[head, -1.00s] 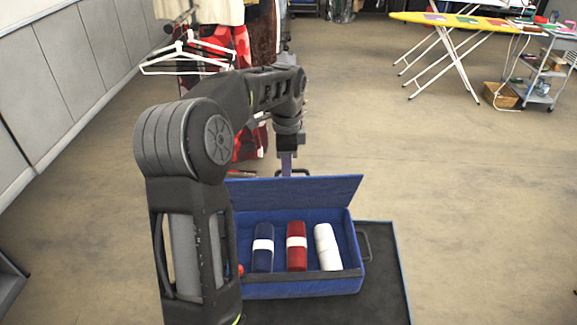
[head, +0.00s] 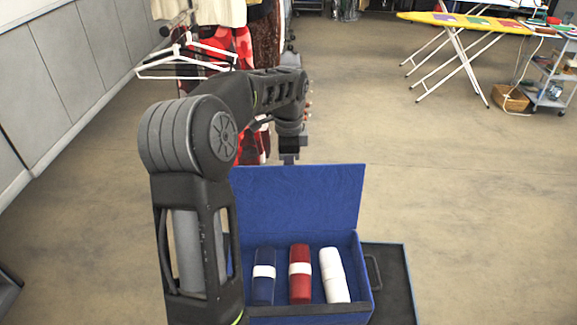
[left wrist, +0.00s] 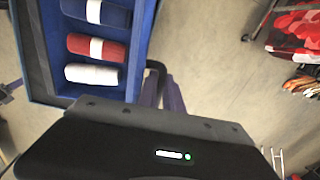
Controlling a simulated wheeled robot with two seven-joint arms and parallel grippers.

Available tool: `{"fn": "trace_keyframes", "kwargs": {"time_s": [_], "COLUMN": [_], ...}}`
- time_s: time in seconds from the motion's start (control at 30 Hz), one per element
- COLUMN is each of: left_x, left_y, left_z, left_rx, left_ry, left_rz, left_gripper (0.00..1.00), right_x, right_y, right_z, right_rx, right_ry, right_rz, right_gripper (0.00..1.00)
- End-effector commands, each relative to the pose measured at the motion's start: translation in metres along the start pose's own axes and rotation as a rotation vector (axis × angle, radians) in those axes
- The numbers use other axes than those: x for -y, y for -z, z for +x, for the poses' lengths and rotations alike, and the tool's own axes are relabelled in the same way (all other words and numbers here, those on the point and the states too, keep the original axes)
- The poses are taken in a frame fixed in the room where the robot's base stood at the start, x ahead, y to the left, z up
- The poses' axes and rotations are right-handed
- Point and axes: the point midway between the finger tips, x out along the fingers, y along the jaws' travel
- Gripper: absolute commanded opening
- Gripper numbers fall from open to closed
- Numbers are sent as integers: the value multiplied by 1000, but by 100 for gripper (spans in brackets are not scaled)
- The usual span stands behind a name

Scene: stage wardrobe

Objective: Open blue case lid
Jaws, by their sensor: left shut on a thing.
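The blue case (head: 364,268) sits on a dark trolley top, its near and left parts partly behind my arm. Its blue lid (head: 297,195) stands raised, close to upright, along the far side. Inside lie a dark blue roll (head: 264,290), a red roll (head: 300,291) and a white roll (head: 334,276). My left gripper (head: 289,157) is behind the lid's top edge, its fingertips hidden there in the head view. In the left wrist view its fingers (left wrist: 162,92) are shut at a dark handle (left wrist: 156,68) beside the case. My right gripper is not in view.
The dark trolley top (head: 396,285) shows right of the case. Behind stand a clothes rack with white hangers (head: 188,60), a yellow ironing board (head: 470,22) and a grey cart (head: 550,85). The floor between is clear.

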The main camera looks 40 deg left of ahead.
Motion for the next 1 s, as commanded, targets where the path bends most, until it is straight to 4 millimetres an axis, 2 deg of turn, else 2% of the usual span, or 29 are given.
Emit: {"fn": "trace_keyframes", "kwargs": {"time_s": [0.03, 0.23, 0.27, 0.5, 0.83, 1.0], "left_x": [-5, -6, -6, -4, -2, -1], "left_y": [0, 0, 0, 0, 0, 1], "left_z": [8, 8, 8, 5, 0, -16], "left_rx": [6, 6, 6, 4, 2, 0], "left_ry": [-20, -20, -20, -13, -6, -4], "left_rz": [3, 3, 3, 2, 2, 2], "left_gripper": [0, 0, 12, 32, 33, 33], "right_x": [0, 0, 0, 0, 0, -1], "right_y": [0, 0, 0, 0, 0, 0], "right_z": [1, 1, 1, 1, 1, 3], "right_rx": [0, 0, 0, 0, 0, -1], "right_ry": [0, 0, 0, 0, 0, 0], "right_rz": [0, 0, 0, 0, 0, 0], "right_gripper": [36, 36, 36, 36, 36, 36]}}
